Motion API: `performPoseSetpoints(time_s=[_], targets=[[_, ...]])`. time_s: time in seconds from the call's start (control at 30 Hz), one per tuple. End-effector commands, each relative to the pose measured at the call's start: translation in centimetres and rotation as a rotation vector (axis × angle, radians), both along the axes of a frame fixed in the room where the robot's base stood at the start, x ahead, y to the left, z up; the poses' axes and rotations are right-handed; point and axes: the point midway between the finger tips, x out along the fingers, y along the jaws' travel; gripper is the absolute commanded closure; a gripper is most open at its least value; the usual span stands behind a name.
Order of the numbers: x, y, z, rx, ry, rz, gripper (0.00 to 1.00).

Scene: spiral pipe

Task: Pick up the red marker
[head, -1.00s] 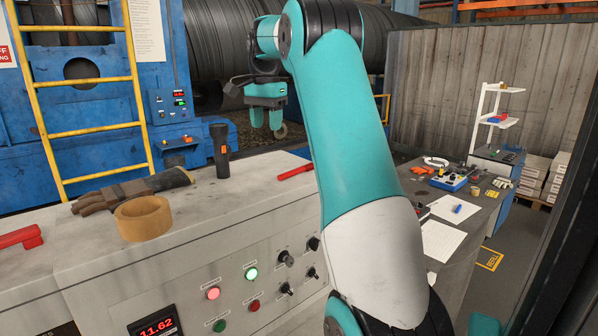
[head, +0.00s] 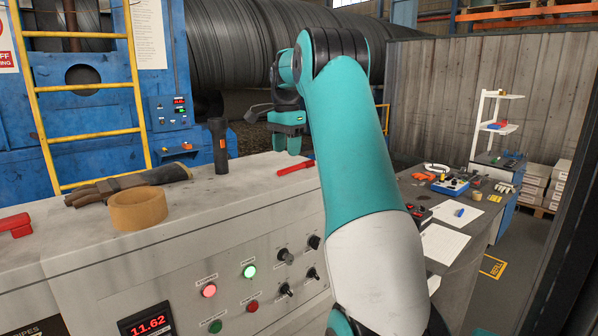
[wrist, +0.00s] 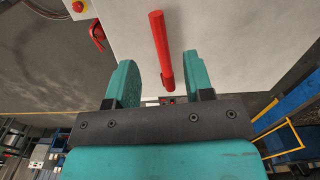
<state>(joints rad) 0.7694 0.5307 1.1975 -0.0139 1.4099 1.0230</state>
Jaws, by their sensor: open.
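The red marker (head: 295,167) lies on top of the grey console (head: 180,200), near its right end. In the wrist view the red marker (wrist: 160,50) runs lengthwise, with its lower end in the gap between the fingers. My gripper (head: 287,145) hangs just behind and above the marker in the head view. In the wrist view my gripper (wrist: 158,85) has its two teal fingers apart, with the marker closer to the right finger. I cannot tell how far the fingertips are above the surface.
A black flashlight (head: 219,146) stands upright left of my gripper. A tape roll (head: 138,208) and a pair of gloves (head: 125,185) lie further left, near a red object (head: 16,225). A desk with papers (head: 442,243) stands to the right.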

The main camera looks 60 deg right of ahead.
Motion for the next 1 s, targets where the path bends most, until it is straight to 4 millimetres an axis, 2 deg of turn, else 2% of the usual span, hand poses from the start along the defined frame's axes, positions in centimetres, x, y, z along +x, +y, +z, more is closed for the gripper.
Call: performPoseSetpoints(time_s=[0.17,0.4,0.67,0.7,0.9,1.0], targets=[[-0.1,0.1,-1.3,0.003,0.004,0.001,0.52],[-0.1,0.2,-4.7,0.003,0.003,0.001,0.52],[0.0,0.2,-5.4,0.000,0.000,0.001,0.52],[0.0,0.2,-5.4,0.000,0.000,0.001,0.55],[-0.1,0.2,-5.4,0.000,0.000,0.001,1.00],[-0.1,0.2,-5.4,0.000,0.000,0.001,1.00]])
